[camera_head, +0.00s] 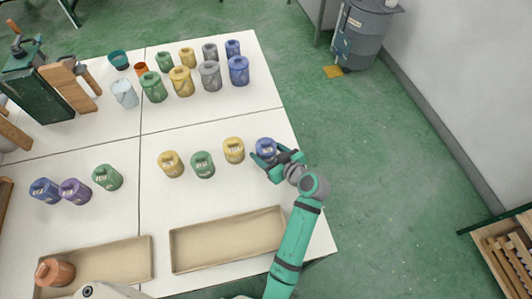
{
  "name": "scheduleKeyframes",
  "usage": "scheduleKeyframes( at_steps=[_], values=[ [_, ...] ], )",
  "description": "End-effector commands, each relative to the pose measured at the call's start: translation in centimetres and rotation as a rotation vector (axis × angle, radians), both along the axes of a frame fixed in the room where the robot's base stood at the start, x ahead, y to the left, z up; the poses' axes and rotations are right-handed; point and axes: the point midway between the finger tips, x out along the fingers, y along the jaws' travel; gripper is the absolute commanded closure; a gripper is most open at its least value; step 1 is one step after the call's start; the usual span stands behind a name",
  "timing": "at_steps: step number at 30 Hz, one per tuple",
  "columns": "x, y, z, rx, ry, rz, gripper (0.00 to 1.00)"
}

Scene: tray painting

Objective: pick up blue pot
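A small blue pot (266,147) with a lid stands near the right edge of the white table. My gripper (271,157) is at this pot, coming from the front right, with its fingers beside the pot's body. Whether the fingers press on it or stand a little apart cannot be told, and its lower part is partly hidden by them. Another blue pot (44,190) stands at the far left, next to a purple pot (74,191). At the back right are a larger blue can (238,70) and a smaller blue can (233,48).
Yellow pots (234,150) (171,164) and green pots (203,164) (107,177) stand left of my gripper. Two shallow trays (176,250) (146,262) lie at the front; the left one holds a brown pot (54,272). Several cans stand in back rows. Table between rows is clear.

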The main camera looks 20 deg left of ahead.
Motion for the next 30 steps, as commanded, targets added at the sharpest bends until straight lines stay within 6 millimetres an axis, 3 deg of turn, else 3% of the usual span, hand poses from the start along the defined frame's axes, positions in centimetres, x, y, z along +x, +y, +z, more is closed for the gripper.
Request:
scheduleKeyframes(
  at_steps=[1,5,14,19,23,30],
  values=[
    [0.0,0.0,0.0,0.0,0.0,0.0,0.52],
    [0.0,0.0,0.0,0.0,0.0,0.0,0.81],
    [0.0,0.0,0.3,0.001,-0.003,0.001,0.81],
    [0.1,0.0,1.4,0.0,-0.005,0.0,0.81],
    [0.1,0.0,3.2,0.0,-0.006,0.0,0.81],
    [-3.9,-0.5,7.9,0.0,-0.007,0.0,0.81]
  ],
)
